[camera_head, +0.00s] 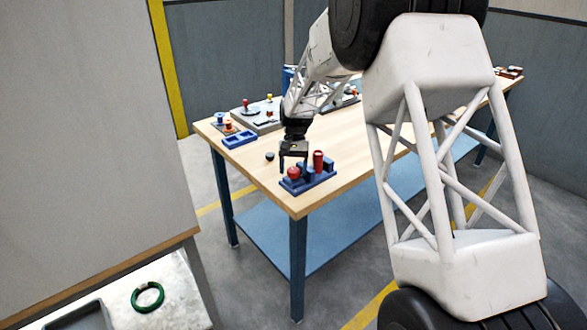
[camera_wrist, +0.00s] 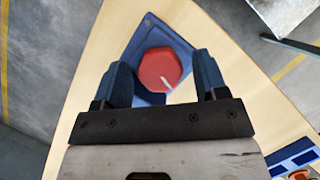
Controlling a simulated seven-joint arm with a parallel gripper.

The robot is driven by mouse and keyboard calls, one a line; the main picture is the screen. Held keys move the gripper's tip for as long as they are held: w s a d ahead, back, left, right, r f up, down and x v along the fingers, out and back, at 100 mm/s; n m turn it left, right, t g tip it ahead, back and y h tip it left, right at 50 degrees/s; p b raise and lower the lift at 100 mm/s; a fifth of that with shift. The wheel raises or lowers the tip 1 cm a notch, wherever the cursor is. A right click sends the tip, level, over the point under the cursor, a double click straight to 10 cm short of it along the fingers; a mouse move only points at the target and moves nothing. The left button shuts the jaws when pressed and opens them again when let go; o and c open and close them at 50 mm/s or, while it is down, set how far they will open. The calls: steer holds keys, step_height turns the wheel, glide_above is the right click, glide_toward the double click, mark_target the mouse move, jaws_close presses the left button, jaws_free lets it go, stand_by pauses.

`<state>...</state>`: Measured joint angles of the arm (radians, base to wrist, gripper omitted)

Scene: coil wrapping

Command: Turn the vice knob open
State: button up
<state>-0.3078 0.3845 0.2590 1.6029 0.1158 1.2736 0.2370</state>
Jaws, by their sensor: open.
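The vice (camera_head: 311,183) is a blue base with upright blue parts near the table's front corner. Its red knob (camera_head: 293,173) sits at the left end, and a red cylinder (camera_head: 318,160) stands on its right part. My gripper (camera_head: 293,165) points down at the knob, open. In the wrist view, the knob (camera_wrist: 160,69) is a red hexagon with a white line, between my two blue fingers (camera_wrist: 162,76). Small gaps show beside it, so the fingers do not appear closed on it. Part of the blue base (camera_wrist: 152,32) shows around the knob; the red cylinder is not seen there.
The wooden table (camera_head: 340,185) has a small black round piece (camera_head: 270,156) left of the vice. A blue tray (camera_head: 239,139) and grey plates with colored pegs (camera_head: 256,117) lie farther back. A green ring (camera_head: 147,297) lies on a separate light surface at lower left.

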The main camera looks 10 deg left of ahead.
steer(key=shift+d+m, duration=0.1)
steer(key=shift+m, duration=0.3)
steer(key=shift+m+y, duration=0.6)
steer(key=shift+m, duration=0.6)
steer(key=s+v, duration=0.1)
steer(key=v, duration=0.7)
steer(key=s+d+r+t, duration=0.1)
steer(key=s+d+r, duration=0.2)
steer(key=s, duration=0.3)
steer(key=s+d+r+t, duration=0.2)
steer(key=s+d+r, duration=0.2)
steer(key=s+d, duration=0.2)
steer(key=s+d+r+n+t+h, duration=0.1)
steer(key=s+d+r, duration=0.3)
steer(key=s, duration=0.4)
steer(key=shift+d+r+t, duration=0.2)
steer(key=shift+d+t, duration=0.35)
steer(key=shift+t, duration=0.15)
